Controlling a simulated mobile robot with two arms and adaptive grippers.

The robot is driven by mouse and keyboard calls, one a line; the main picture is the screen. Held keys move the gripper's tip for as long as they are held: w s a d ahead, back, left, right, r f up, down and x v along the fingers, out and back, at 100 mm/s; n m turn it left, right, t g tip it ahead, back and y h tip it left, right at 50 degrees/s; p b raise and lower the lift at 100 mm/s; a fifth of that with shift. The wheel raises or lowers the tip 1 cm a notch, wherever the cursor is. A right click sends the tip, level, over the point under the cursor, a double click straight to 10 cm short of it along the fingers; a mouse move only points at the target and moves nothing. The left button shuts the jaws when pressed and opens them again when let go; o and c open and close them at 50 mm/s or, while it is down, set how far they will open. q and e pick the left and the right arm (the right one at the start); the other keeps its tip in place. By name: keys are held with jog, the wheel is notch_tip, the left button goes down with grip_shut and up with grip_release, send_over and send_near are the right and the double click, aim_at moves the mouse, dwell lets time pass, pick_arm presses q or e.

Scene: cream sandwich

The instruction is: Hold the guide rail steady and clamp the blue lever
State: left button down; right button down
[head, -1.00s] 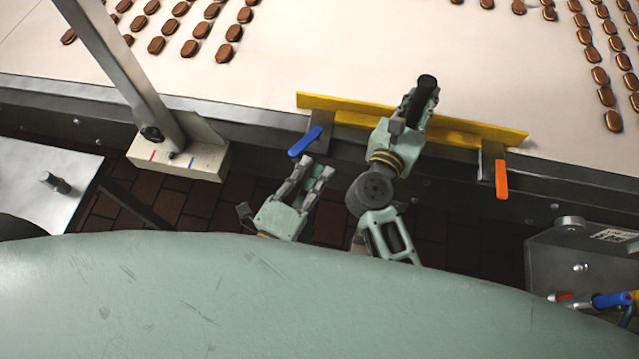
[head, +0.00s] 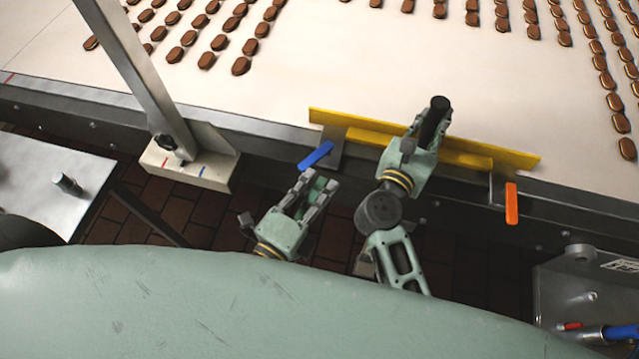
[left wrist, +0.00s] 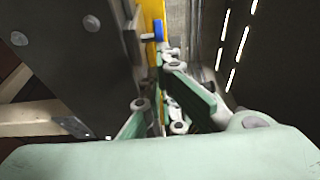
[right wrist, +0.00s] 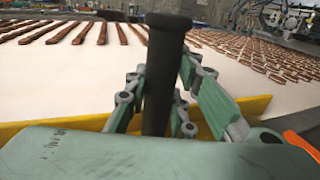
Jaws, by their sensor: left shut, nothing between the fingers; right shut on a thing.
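The yellow guide rail (head: 525,161) lies along the near edge of the white conveyor. The blue lever (head: 316,155) is at its left mount, angled up to the right. My right gripper (head: 425,122) is shut on the rail's upright black handle (head: 437,112); the handle also stands between the fingers in the right wrist view (right wrist: 165,60). My left gripper (head: 318,184) is shut and empty, just below the blue lever and apart from it. In the left wrist view the blue lever (left wrist: 158,32) shows beyond the fingers, with a strip of the yellow rail (left wrist: 151,14).
An orange lever (head: 511,203) hangs down at the rail's right mount. Rows of chocolate pieces (head: 240,66) lie on the conveyor (head: 330,55). A sloping metal post (head: 135,80) rises at left from a pale block (head: 210,170). A metal box (head: 590,280) stands at lower right.

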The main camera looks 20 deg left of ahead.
aim_at(314, 160)
pick_arm(q)
jog(key=shift+a, duration=0.25)
jog(key=a+m+h, duration=0.1)
jog(key=a, duration=0.1)
jog(key=w+a+m+g+h, duration=0.1)
jog(key=a+h, duration=0.1)
jog(key=shift+w+a, duration=0.1)
jog(key=shift+a, duration=0.2)
jog(key=shift+w+a+m+g+h, duration=1.2)
jog(key=shift+w+a+m+h, duration=0.25)
jog(key=shift+h, duration=0.25)
jog(key=shift+s, duration=0.3)
